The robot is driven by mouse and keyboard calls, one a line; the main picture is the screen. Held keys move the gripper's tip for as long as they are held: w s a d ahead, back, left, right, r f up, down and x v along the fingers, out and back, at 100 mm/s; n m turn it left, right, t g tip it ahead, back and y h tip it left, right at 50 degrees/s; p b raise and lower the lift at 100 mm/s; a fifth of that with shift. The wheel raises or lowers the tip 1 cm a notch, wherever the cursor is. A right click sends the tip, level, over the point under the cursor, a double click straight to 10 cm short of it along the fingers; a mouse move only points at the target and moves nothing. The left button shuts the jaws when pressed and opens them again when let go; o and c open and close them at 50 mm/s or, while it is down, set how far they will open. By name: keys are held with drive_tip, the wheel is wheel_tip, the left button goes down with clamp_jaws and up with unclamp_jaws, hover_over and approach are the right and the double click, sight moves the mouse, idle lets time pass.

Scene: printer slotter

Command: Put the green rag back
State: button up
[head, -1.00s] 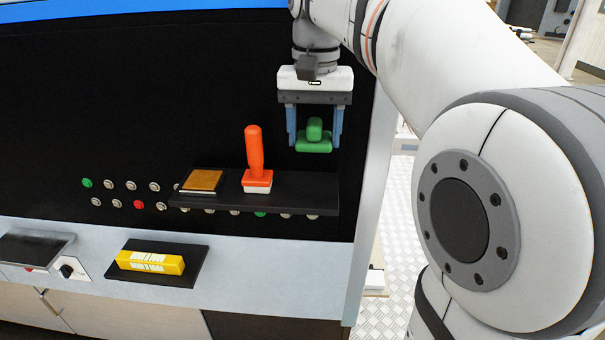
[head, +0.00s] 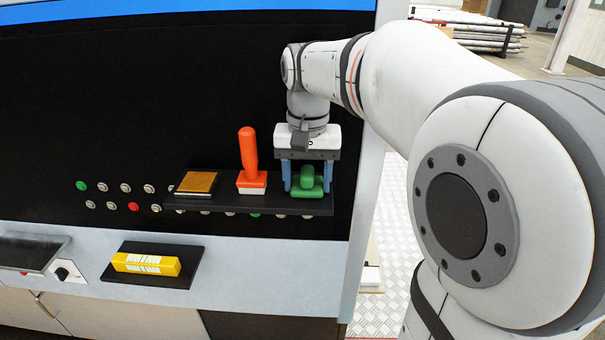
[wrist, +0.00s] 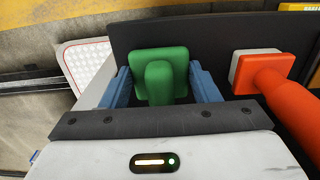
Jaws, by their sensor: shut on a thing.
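The green rag (head: 307,184) looks like a green block with a raised grip. It is at the right end of the black shelf (head: 230,203), low against the shelf top; I cannot tell if it is fully touching. My gripper (head: 307,188) points down with its blue fingers on either side of the green rag and is shut on it. In the wrist view the green rag (wrist: 161,75) sits between the blue fingers (wrist: 160,90), over the black shelf (wrist: 220,40).
An orange-handled tool (head: 249,160) stands on the shelf just left of my gripper. A brown pad (head: 196,183) lies further left. A yellow box (head: 146,263) rests on a lower black tray (head: 112,274). Buttons (head: 133,207) line the panel behind.

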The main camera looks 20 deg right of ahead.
sight(307, 172)
drive_tip(key=shift+f, duration=0.2)
drive_tip(key=o, duration=1)
drive_tip(key=shift+r, duration=0.1)
wheel_tip(307, 172, up, 12)
drive_tip(key=s+f+n+t, duration=0.1)
drive_tip(key=s+f, duration=0.4)
drive_tip(key=f, duration=0.2)
drive_tip(key=s+f+n+t, duration=0.1)
drive_tip(key=s+f, duration=0.3)
drive_tip(key=f, duration=0.2)
drive_tip(key=s+f+n+t, duration=0.1)
drive_tip(key=s+f, duration=0.4)
drive_tip(key=f, duration=0.2)
drive_tip(key=shift+s+f+n+t, duration=0.3)
drive_tip(key=shift+f, duration=0.05)
drive_tip(key=shift+b, duration=0.3)
